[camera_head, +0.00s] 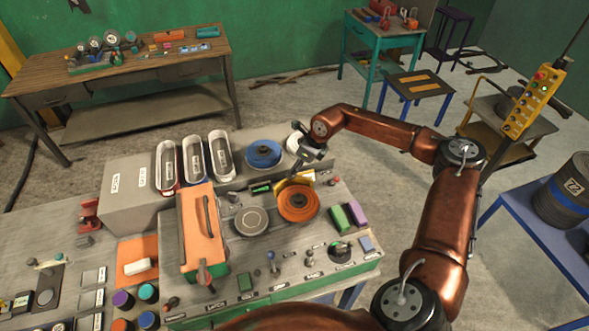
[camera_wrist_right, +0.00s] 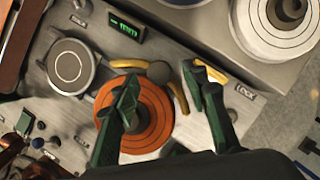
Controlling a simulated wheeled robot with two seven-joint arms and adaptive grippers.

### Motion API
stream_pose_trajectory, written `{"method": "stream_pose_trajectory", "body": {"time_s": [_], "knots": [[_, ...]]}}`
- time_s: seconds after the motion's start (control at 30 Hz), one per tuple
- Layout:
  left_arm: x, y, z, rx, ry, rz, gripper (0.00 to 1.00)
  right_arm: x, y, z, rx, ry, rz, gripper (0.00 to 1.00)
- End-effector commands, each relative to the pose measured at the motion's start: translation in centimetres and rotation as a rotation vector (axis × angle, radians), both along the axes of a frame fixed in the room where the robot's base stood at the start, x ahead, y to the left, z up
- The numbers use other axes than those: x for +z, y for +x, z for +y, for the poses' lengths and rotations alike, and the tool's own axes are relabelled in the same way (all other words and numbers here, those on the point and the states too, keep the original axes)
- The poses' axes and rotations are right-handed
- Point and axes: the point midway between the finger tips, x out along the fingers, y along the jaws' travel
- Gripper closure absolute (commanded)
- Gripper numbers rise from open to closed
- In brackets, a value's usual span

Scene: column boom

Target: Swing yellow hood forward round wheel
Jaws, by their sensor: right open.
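The orange wheel (camera_head: 298,205) lies flat on the grey workbench panel; it also shows in the right wrist view (camera_wrist_right: 153,128). The yellow hood (camera_head: 306,177) stands at the wheel's far edge. In the right wrist view its yellow parts (camera_wrist_right: 127,63) curve beside the wheel, with a grey knob (camera_wrist_right: 159,72) between them. My right gripper (camera_wrist_right: 159,77) is open above the wheel's edge, one finger over the wheel and the other over the yellow part on the right. The fingers hide some of both; contact cannot be told. My left gripper is not in view.
A grey disc (camera_head: 251,221) lies left of the wheel, and a blue wheel (camera_head: 264,154) and a white wheel (camera_wrist_right: 275,25) lie behind. An orange-topped box (camera_head: 203,230) with a handle stands farther left. Green (camera_head: 341,219) and purple (camera_head: 356,214) blocks sit to the right.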

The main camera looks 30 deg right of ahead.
Motion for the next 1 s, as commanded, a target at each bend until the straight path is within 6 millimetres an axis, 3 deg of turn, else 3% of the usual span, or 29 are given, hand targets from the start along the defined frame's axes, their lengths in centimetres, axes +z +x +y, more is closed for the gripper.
{"method": "stream_pose_trajectory", "body": {"time_s": [0.2, 0.47, 1.0], "knots": [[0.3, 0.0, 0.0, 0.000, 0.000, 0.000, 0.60, -1.4, 0.4, 0.3, -0.001, 0.000, -0.001, 0.59], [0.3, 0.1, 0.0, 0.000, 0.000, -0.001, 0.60, -1.5, 0.4, 0.2, -0.002, 0.001, -0.002, 0.59], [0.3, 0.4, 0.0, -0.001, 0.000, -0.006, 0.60, -1.5, 0.4, 0.2, -0.003, 0.001, -0.002, 0.96]]}}
